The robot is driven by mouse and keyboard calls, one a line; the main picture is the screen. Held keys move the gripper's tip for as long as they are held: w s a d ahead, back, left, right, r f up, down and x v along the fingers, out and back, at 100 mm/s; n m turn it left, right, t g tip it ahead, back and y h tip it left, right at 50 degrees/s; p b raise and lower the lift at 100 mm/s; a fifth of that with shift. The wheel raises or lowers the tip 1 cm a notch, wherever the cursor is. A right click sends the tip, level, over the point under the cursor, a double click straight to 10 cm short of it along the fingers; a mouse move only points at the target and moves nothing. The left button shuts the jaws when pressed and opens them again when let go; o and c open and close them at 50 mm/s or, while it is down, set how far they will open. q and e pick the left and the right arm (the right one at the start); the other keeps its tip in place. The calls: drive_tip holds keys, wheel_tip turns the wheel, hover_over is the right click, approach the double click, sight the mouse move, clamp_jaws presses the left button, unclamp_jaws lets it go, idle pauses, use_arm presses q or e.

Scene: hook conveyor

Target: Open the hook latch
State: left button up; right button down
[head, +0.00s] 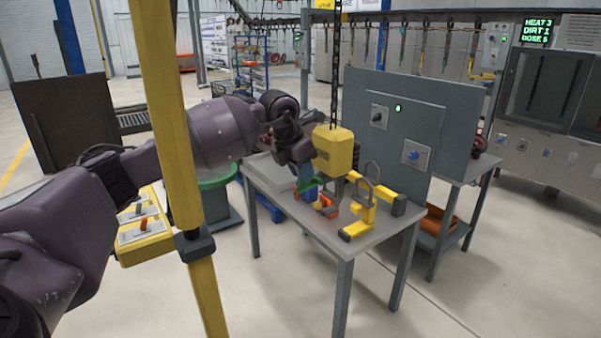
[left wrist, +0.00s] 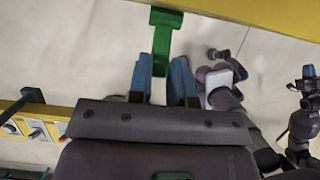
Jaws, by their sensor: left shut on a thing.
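The orange-red hook (head: 327,204) hangs under a yellow hoist block (head: 333,150) on a chain, just above the grey table. Its green latch (head: 311,185) shows at the hook's left side, partly behind my gripper. In the left wrist view the green latch (left wrist: 162,42) is a flat lever that runs down between two blue fingers. My left gripper (head: 306,190), which also shows in the left wrist view (left wrist: 160,78), is shut on it. A dark arm end with a blue tip (left wrist: 307,72) at the right edge looks like my right gripper; its jaw state is unclear.
The grey table (head: 290,213) carries a yellow stand (head: 362,208) close to the right of the hook. A grey panel (head: 440,108) rises behind. A yellow post (head: 168,100) with a switch box (head: 145,243) stands beside my left arm. Open floor lies in front.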

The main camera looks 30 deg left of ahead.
sight(298, 190)
use_arm(q)
drive_tip(key=shift+w+r, duration=0.1)
drive_tip(key=shift+r, duration=0.2)
drive_tip(key=shift+w+d+r+g+y, duration=0.15)
drive_tip(key=shift+w+r+g+y, duration=0.2)
drive_tip(key=shift+r+g, duration=0.3)
drive_tip(key=shift+f, duration=0.1)
drive_tip(key=o, duration=0.8)
drive_tip(key=shift+f, duration=0.1)
drive_tip(key=v, duration=0.9)
idle(0.3)
